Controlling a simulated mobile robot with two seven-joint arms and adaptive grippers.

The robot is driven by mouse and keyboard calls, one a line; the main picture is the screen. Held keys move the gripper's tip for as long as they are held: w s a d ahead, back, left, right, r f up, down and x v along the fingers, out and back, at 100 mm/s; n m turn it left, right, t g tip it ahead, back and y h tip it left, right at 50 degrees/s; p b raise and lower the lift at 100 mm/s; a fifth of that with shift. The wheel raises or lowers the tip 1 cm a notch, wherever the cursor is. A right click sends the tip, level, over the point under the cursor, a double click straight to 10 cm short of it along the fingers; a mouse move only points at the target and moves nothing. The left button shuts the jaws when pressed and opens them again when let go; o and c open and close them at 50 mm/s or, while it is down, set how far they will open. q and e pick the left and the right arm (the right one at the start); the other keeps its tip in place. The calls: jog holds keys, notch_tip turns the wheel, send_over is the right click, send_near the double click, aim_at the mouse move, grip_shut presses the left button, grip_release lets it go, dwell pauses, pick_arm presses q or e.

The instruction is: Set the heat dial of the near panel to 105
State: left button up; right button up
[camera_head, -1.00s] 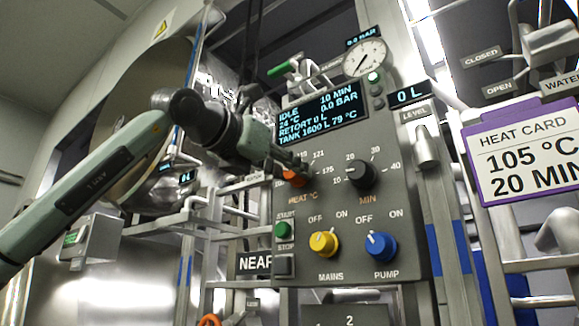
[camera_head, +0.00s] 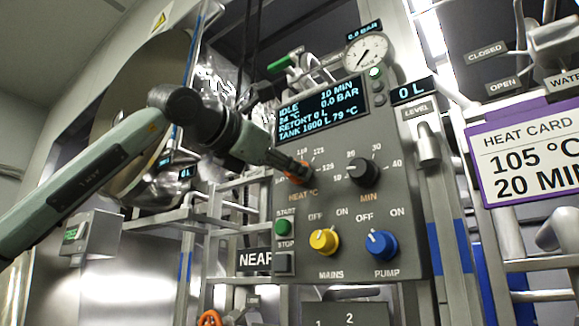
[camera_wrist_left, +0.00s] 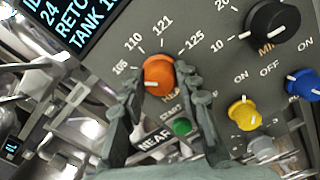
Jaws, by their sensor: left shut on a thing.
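The near panel (camera_head: 340,215) is grey, with a lit display (camera_head: 320,108) reading IDLE, 10 MIN, 24 °C and 0.0 BAR. Its orange heat dial (camera_wrist_left: 159,74) sits between the two fingers of my left gripper (camera_wrist_left: 160,88), which is shut on it. In the wrist view the dial's white mark points left, close to the 105 label (camera_wrist_left: 121,69); whether it lines up exactly I cannot tell. The labels 110, 121 and 125 curve over the dial. In the head view my left gripper (camera_head: 300,171) covers much of the dial. My right gripper is not in view.
The black MIN dial (camera_head: 363,172) is right of the heat dial. Below are the yellow MAINS knob (camera_head: 324,240), blue PUMP knob (camera_head: 381,245) and green START button (camera_head: 283,227). A heat card (camera_head: 530,150) reads 105 °C, 20 MIN. Metal pipes stand left of the panel.

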pick_arm(q)
jog(key=o, duration=1.2)
jog(key=shift+c, duration=0.2)
jog(key=v, duration=1.2)
